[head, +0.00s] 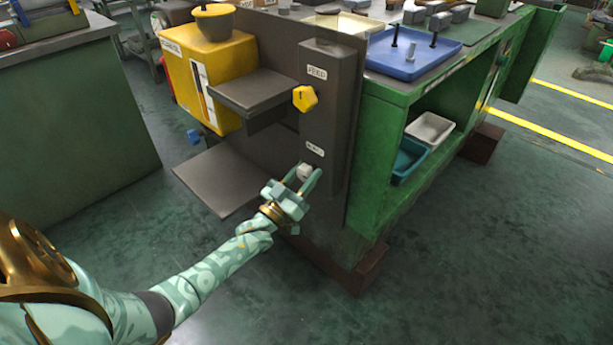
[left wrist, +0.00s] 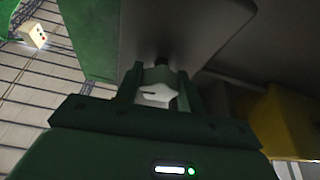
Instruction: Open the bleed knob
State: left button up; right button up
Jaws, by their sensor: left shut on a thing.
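The bleed knob (head: 304,172) is a small white-grey knob low on the dark upright panel (head: 318,130), just under a small label whose text is too small to read surely. My left gripper (head: 307,176) is shut on this knob, with one finger on each side. In the left wrist view the pale knob (left wrist: 157,95) sits between the two fingers, with a dark stem behind it at the panel. Its turn angle is hard to judge. My right gripper is not in view.
A yellow knob (head: 305,98) sits above on the same panel. A yellow tank (head: 208,75) and grey shelf plates (head: 255,92) are to the left. A green bench with a blue tray (head: 412,55) stands to the right. The floor in front is clear.

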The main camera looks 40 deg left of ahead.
pick_arm(q)
jog(key=shift+f+m+h, duration=0.2)
jog(key=shift+m+h, duration=0.6)
jog(key=shift+m, duration=0.6)
jog(key=shift+c, duration=0.2)
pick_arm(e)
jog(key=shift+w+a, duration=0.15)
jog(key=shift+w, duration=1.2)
pick_arm(q)
jog(key=o, duration=1)
jog(key=shift+r, duration=0.1)
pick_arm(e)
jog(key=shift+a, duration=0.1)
pick_arm(q)
jog(key=shift+s, duration=0.15)
jog(key=shift+s+a, duration=0.1)
jog(key=shift+s, duration=0.25)
jog(key=shift+v, duration=0.9)
jog(key=p+v, duration=0.1)
jog(key=v, duration=1.2)
jog(key=shift+s+f+p, duration=0.25)
jog(key=shift+p, duration=0.1)
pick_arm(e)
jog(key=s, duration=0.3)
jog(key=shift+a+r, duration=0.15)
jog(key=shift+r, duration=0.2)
